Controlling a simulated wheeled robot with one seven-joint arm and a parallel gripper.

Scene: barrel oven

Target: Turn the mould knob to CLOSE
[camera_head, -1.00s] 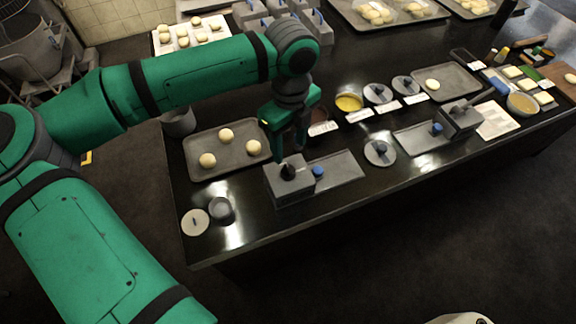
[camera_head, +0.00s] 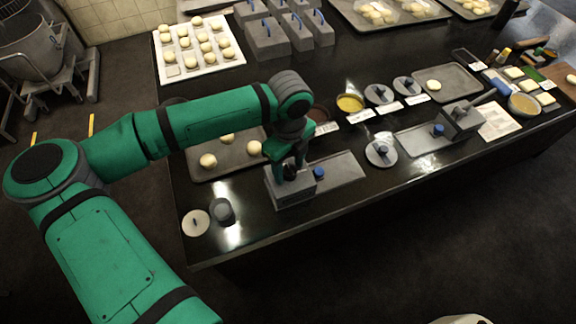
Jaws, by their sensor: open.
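A grey box-shaped mould (camera_head: 290,193) stands on the dark counter near its front edge. A dark knob (camera_head: 290,172) sits on its top, now largely hidden by my gripper. My gripper (camera_head: 287,168) points down over the mould with open fingers at the knob. I cannot tell whether the fingers touch the knob. Any CLOSE marking is too small to read. A flat grey plate (camera_head: 342,172) with a small blue knob (camera_head: 319,173) extends to the right of the mould.
A tray with dough balls (camera_head: 212,172) lies behind and left of the mould. A small grey cup (camera_head: 223,210) and a pale disc (camera_head: 196,222) stand to the left. A second similar mould (camera_head: 461,121) is farther right. The counter's front strip is clear.

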